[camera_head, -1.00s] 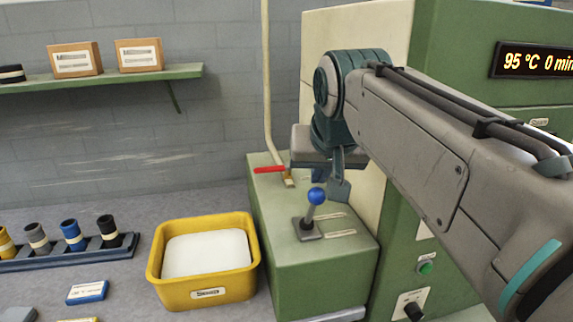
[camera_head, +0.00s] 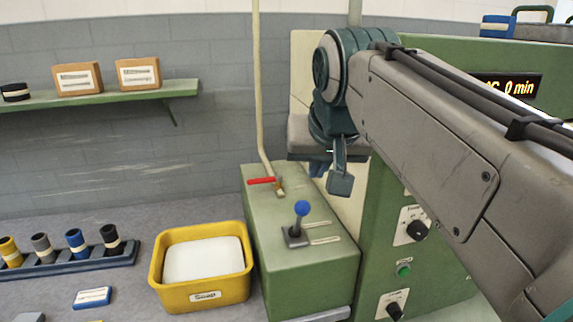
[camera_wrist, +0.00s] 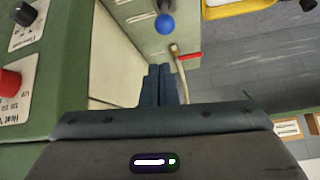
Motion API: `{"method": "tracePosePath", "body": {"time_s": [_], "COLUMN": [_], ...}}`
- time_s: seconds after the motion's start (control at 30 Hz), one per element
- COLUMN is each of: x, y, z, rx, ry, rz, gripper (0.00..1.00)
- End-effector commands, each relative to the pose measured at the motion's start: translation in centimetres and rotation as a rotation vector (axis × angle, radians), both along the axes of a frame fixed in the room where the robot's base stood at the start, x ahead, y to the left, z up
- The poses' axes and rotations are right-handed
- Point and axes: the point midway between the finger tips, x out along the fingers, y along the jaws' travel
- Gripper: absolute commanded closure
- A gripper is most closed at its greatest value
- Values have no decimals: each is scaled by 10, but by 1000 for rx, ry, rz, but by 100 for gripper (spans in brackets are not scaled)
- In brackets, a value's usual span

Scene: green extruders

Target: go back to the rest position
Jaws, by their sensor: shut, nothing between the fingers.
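My gripper (camera_wrist: 159,73) shows in the wrist view with its two dark blue fingers together and nothing between them. In the head view my gripper (camera_head: 318,169) is partly hidden behind my own arm links. It hangs above and behind the green box that carries the blue-knobbed lever (camera_head: 300,222). The lever leans slightly, and its blue ball also shows in the wrist view (camera_wrist: 165,24). The gripper touches nothing that I can see.
A green machine (camera_head: 440,240) with knobs stands right. Spools (camera_head: 76,241) and a shelf (camera_head: 110,98) are at left.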

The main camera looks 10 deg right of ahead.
Motion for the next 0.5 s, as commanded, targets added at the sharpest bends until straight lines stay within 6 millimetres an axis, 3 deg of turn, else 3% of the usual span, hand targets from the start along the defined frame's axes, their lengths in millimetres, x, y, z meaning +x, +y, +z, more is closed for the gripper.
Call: {"method": "tracePosePath", "body": {"time_s": [0.13, 0.23, 0.37, 0.5], "x": [0, -3, -15, -39], "y": [1, 2, 7, 12], "z": [-5, -26, -77, -139], "rx": [-1, -3, -10, -13], "ry": [10, 49, 141, 248], "rz": [5, 19, 57, 103], "gripper": [100, 100, 100, 100]}}
